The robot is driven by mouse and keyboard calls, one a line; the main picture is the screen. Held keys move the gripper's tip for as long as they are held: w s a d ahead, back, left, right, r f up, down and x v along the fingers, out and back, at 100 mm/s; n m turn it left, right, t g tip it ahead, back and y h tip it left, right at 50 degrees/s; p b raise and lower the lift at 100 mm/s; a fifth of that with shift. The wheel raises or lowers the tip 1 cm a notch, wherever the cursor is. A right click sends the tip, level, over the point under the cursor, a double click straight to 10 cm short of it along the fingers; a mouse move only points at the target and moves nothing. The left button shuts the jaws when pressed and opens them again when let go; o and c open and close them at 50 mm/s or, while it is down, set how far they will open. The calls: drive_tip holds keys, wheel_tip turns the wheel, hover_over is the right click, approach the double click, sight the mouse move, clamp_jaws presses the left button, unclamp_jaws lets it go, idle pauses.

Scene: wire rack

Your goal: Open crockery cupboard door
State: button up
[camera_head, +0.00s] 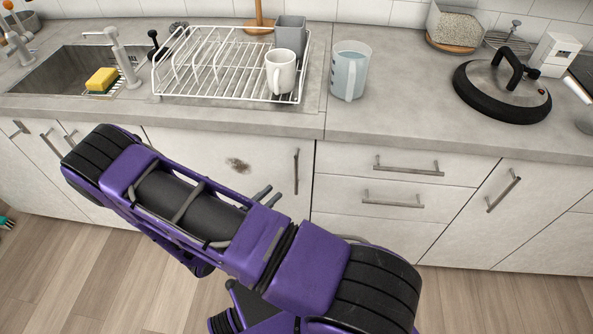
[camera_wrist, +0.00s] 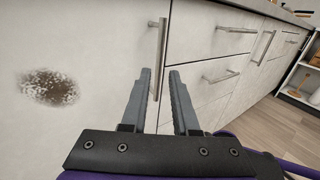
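A pale cupboard door (camera_head: 222,178) with a dark smudge is closed under the dish rack. Its upright bar handle (camera_head: 296,171) is near its right edge. No label shows whether this is the crockery cupboard. My gripper (camera_head: 268,194) is in front of this door, with its fingertips left of and below the handle, apart from it in the head view. In the wrist view my gripper (camera_wrist: 159,72) is open and empty. The handle (camera_wrist: 158,50) rises ahead, and its lower part shows in the gap between the fingers. How far ahead it is, I cannot tell.
Drawers (camera_head: 395,183) and another cupboard door (camera_head: 490,205) with bar handles are to the right. On the counter (camera_head: 220,117) stand a dish rack (camera_head: 225,98) with a white mug (camera_head: 281,72), a jug (camera_head: 349,72) and a black-rimmed lid (camera_head: 502,90). Wood floor (camera_head: 480,300) lies clear at right.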

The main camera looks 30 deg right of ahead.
sight(295, 173)
drive_tip(key=x, duration=1.1)
clamp_jaws()
idle(1.1)
